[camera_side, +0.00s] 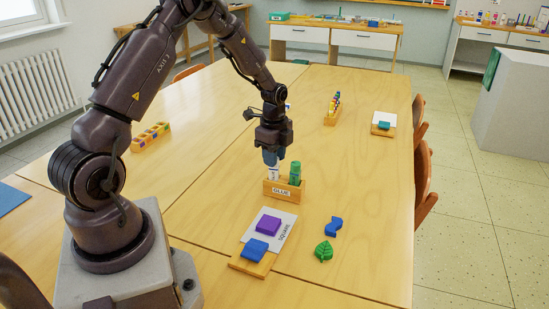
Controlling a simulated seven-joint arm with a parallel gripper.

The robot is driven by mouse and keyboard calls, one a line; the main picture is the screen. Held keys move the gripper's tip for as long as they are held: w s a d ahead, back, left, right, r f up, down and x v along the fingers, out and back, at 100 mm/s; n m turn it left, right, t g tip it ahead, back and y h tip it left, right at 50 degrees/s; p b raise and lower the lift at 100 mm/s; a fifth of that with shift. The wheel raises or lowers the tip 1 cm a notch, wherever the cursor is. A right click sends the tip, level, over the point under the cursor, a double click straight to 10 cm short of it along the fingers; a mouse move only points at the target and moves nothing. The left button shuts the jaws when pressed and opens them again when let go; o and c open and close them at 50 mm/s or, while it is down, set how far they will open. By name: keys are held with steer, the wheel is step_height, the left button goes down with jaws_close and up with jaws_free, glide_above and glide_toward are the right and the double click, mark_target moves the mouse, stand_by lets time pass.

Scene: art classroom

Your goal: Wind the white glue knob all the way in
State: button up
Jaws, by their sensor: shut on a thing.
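A wooden holder labelled GLUE (284,191) stands on the table. A white glue stick (273,172) stands upright in its left part, and a green glue stick (295,173) stands upright in its right part. My gripper (271,157) points down over the white stick and is shut on its top end. The fingers hide most of that end, so the knob itself cannot be made out. The green stick is beside my gripper and apart from it.
In front of the holder lie a card marked SQUARE (283,229) with a purple square (268,225), a blue square (254,250) on a wooden tray, a blue piece (333,227) and a green leaf (324,251). Other holders (150,138) stand farther off. Bare table lies around.

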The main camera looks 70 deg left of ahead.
steer(key=n, duration=0.7)
steer(key=shift+n, duration=0.3)
steer(key=o, duration=1.5)
steer(key=shift+c, duration=0.2)
steer(key=m, duration=0.5)
steer(key=shift+m, duration=0.4)
steer(key=m, duration=0.5)
steer(key=shift+m, duration=0.4)
steer(key=c, duration=1.5)
